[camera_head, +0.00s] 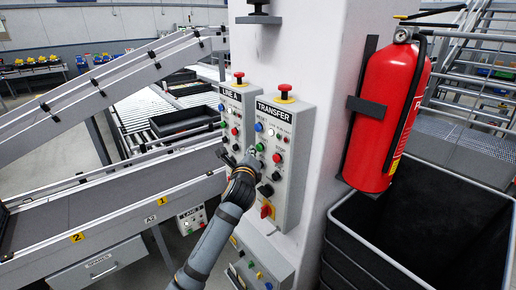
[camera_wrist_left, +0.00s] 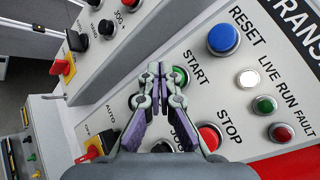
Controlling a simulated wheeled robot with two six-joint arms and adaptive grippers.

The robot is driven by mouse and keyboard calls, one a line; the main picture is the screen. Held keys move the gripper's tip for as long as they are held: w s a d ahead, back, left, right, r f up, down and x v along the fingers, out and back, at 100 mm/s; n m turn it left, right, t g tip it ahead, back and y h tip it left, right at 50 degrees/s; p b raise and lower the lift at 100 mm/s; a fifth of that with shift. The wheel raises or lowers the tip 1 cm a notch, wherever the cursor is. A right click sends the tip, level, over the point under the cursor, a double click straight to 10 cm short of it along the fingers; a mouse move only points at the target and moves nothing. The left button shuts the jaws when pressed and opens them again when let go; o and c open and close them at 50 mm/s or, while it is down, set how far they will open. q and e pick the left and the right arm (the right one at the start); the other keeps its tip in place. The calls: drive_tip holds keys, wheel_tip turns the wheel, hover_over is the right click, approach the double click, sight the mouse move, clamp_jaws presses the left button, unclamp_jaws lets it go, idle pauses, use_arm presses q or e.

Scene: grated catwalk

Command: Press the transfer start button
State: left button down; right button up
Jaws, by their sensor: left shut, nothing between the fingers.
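The TRANSFER control panel (camera_head: 293,190) is on the white column. Its green START button (camera_head: 260,147) shows just above my left gripper (camera_head: 250,153). In the left wrist view the START button (camera_wrist_left: 181,75) is partly hidden behind the fingertips of my left gripper (camera_wrist_left: 155,72). The gripper is shut and empty, with its tips in front of the panel beside the button. I cannot tell whether they touch it. The blue RESET button (camera_wrist_left: 223,39) is above START, and the red STOP button (camera_wrist_left: 209,137) is to its lower right. My right gripper is not in view.
The LINE A panel (camera_head: 228,92) is left of the TRANSFER panel. A red emergency button (camera_head: 285,88) tops the TRANSFER panel. A fire extinguisher (camera_head: 388,115) hangs on the column, above a black bin (camera_head: 345,235). Conveyors (camera_head: 110,200) run on the left.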

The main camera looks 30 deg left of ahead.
use_arm(q)
drive_tip(key=shift+w+d, duration=0.1)
drive_tip(key=shift+w, duration=0.1)
drive_tip(key=shift+w+d, duration=0.3)
drive_tip(key=shift+w, duration=0.4)
idle(1.0)
drive_tip(key=shift+p, duration=0.3)
drive_tip(key=shift+s+a+p, duration=0.25)
drive_tip(key=shift+s, duration=0.3)
drive_tip(key=shift+s+a+p, duration=0.2)
drive_tip(key=shift+s, duration=0.35)
drive_tip(key=s, duration=0.1)
drive_tip(key=s+a+p, duration=0.1)
drive_tip(key=s, duration=0.1)
drive_tip(key=s+a, duration=0.1)
drive_tip(key=shift+s, duration=0.35)
